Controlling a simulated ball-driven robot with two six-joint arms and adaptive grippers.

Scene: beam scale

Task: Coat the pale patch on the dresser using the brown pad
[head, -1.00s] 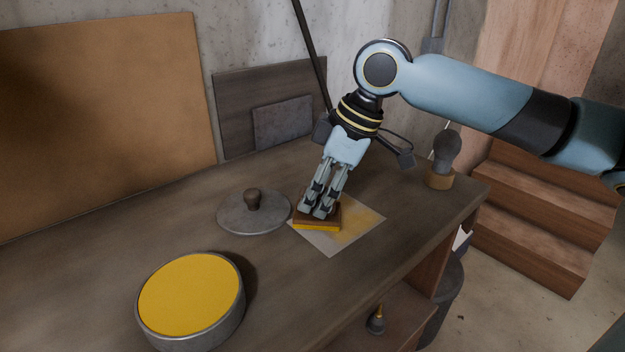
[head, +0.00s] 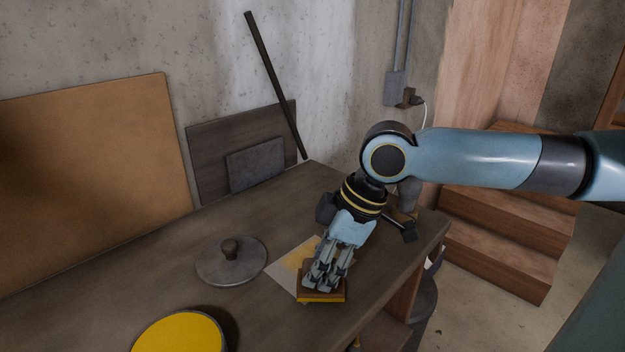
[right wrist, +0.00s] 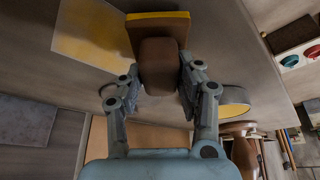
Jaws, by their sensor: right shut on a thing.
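The brown pad (head: 304,284) has a yellow lower face and appears to rest at the near right edge of the pale patch (head: 279,275) on the dresser (head: 150,270). The patch carries a yellow smear over its middle and far part; the pad and gripper hide its near right part. My right gripper (head: 325,278) is shut on the pad from above. In the right wrist view the fingers grip the pad's brown block (right wrist: 160,66), and the yellowed patch (right wrist: 92,32) lies beside it. My left gripper is not in view.
A round tin of yellow (head: 180,335) stands at the near left, cut by the frame. A grey knobbed lid (head: 232,265) lies left of the patch. Boards (head: 100,175) lean on the wall behind. Wooden steps (head: 500,235) stand beyond the dresser's right end.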

